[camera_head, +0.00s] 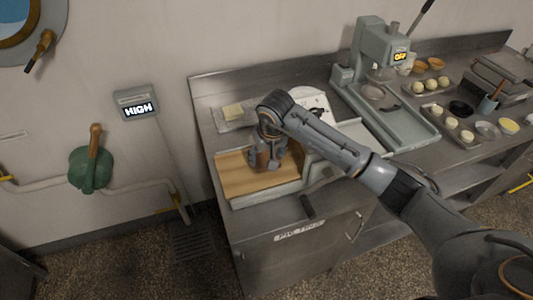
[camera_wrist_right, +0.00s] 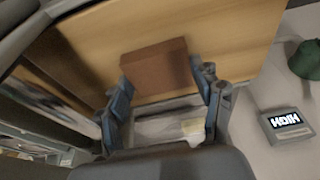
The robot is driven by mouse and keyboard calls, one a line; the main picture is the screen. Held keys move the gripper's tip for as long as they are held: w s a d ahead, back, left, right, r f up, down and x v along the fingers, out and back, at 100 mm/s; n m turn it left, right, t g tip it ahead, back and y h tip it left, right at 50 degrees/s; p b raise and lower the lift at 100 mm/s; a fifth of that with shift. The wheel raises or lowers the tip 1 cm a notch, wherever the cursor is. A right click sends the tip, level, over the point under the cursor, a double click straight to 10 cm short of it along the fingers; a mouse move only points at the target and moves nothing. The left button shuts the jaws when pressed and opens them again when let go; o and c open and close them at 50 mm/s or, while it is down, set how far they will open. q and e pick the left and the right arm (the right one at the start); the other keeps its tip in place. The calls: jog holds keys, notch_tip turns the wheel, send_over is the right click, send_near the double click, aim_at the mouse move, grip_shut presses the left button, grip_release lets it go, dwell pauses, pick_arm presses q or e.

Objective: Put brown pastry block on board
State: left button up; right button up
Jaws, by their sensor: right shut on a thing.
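The brown pastry block (camera_wrist_right: 158,68) is between the fingers of my right gripper (camera_wrist_right: 160,92) in the right wrist view. In the head view the block (camera_head: 263,160) shows as a small brown patch under my right gripper (camera_head: 268,152), over the wooden board (camera_head: 238,181). The gripper is shut on the block. The board also fills the upper part of the right wrist view (camera_wrist_right: 220,40). I cannot tell whether the block touches the board. My left gripper is not in view.
A tray with a pale yellow block (camera_head: 233,112) lies behind the board. A grey machine with an OFF display (camera_head: 372,65) stands right of it. Trays of dough balls (camera_head: 452,124) are farther right. A HIGH sign (camera_head: 138,108) and green valve (camera_head: 90,170) are left.

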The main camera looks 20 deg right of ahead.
jog(key=shift+f, duration=0.1)
jog(key=o, duration=1.2)
jog(key=shift+o, duration=0.4)
jog(key=shift+r, duration=0.2)
jog(key=b+v, duration=0.2)
jog(key=v, duration=1)
jog(key=shift+b, duration=0.4)
